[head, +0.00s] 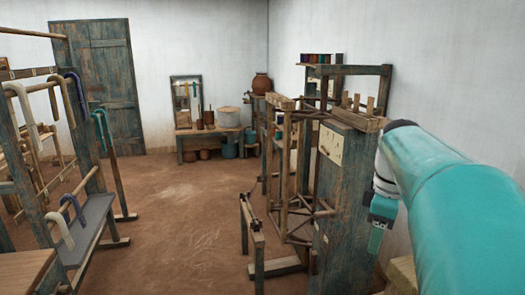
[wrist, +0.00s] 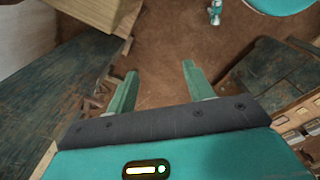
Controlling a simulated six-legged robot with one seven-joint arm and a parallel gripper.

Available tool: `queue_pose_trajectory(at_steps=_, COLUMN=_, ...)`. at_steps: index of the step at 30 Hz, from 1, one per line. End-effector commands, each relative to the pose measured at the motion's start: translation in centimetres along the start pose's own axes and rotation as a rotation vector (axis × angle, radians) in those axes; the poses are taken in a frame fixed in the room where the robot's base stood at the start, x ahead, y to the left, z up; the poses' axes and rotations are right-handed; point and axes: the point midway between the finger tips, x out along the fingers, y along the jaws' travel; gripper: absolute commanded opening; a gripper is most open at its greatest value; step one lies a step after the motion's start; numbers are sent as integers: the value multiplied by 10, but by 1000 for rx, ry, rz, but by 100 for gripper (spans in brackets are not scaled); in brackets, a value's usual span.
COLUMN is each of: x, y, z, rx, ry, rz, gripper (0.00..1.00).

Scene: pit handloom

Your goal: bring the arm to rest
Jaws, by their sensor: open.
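My teal arm (head: 440,195) reaches in from the right edge of the head view, with its wrist bent downward. My gripper (head: 376,240) hangs at the end, beside the blue-green wooden cabinet (head: 340,205). In the wrist view my gripper (wrist: 160,68) shows two teal fingers spread apart with brown floor visible between them. It is open and holds nothing. From the head view I cannot tell how far it is from the cabinet.
A wooden winding frame (head: 290,170) and a low stand (head: 258,245) are left of the cabinet. A rack with hanging yarn hanks (head: 65,100) stands at left. A bench (head: 205,130) with pots is at the back. Earth floor (head: 185,200) in the middle is clear.

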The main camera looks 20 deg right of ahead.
Motion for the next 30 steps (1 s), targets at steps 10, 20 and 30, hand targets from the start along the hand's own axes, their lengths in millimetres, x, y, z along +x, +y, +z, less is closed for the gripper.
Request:
queue_pose_trajectory(at_steps=10, x=29, y=-129, z=-69, rx=344, ry=133, rz=186, gripper=52)
queue_pose_trajectory(at_steps=20, x=74, y=-221, z=-81, rx=629, ry=383, rz=168, gripper=52)
queue_pose_trajectory(at_steps=30, x=82, y=-232, z=-81, rx=683, ry=420, rz=147, gripper=52)
